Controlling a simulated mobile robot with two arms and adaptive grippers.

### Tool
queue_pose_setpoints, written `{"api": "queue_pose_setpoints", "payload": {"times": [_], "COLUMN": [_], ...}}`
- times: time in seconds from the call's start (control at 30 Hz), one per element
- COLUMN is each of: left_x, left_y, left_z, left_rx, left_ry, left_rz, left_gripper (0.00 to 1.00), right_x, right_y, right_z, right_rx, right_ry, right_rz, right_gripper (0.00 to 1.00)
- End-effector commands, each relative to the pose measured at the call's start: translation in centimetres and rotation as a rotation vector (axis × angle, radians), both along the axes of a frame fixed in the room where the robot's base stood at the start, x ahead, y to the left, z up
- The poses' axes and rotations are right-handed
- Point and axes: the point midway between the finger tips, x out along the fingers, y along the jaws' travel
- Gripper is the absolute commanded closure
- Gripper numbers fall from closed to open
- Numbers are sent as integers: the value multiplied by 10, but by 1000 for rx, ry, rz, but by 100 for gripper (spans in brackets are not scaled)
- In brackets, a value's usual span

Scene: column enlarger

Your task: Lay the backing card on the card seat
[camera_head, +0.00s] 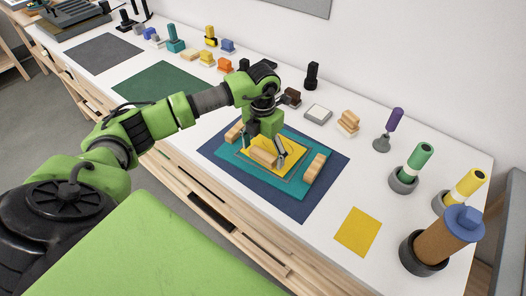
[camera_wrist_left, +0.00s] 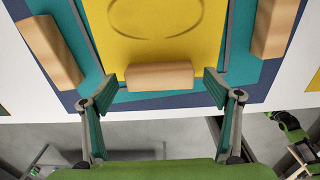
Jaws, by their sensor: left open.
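A yellow card (camera_head: 258,143) with an oval line on it lies on the teal board (camera_head: 292,190). A light wooden block (camera_head: 263,156) sits on the card's near edge. The card (camera_wrist_left: 160,35) and block (camera_wrist_left: 158,76) also show in the left wrist view. My left gripper (camera_head: 265,152) is open over the block, with its fingers spread beyond the block's two ends; I cannot tell if they touch anything. A second flat yellow square (camera_head: 358,231) lies on the bare table to the right. I cannot tell which yellow piece is the card seat.
Two wooden blocks (camera_head: 314,168) (camera_head: 234,131) flank the card on the teal board, which lies on a dark blue mat (camera_head: 302,213). Upright coloured cylinders (camera_head: 418,157) stand in cups at the right. Several small items line the wall side. A green mat (camera_head: 155,88) is clear.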

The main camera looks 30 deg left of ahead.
Motion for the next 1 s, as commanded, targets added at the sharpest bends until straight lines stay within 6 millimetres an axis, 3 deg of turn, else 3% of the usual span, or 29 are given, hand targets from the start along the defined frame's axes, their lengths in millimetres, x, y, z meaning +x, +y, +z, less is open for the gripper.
{"api": "queue_pose_setpoints", "payload": {"times": [0.37, 1.0], "left_x": [0, 0], "left_y": [0, 0], "left_z": [1, 25], "left_rx": [0, 0], "left_ry": [0, -1], "left_rz": [0, 0], "left_gripper": [19, 19], "right_x": [0, 0], "right_y": [0, 0], "right_z": [1, 16], "right_rx": [0, 0], "right_ry": [0, 0], "right_rz": [0, -1], "right_gripper": [59, 59]}}
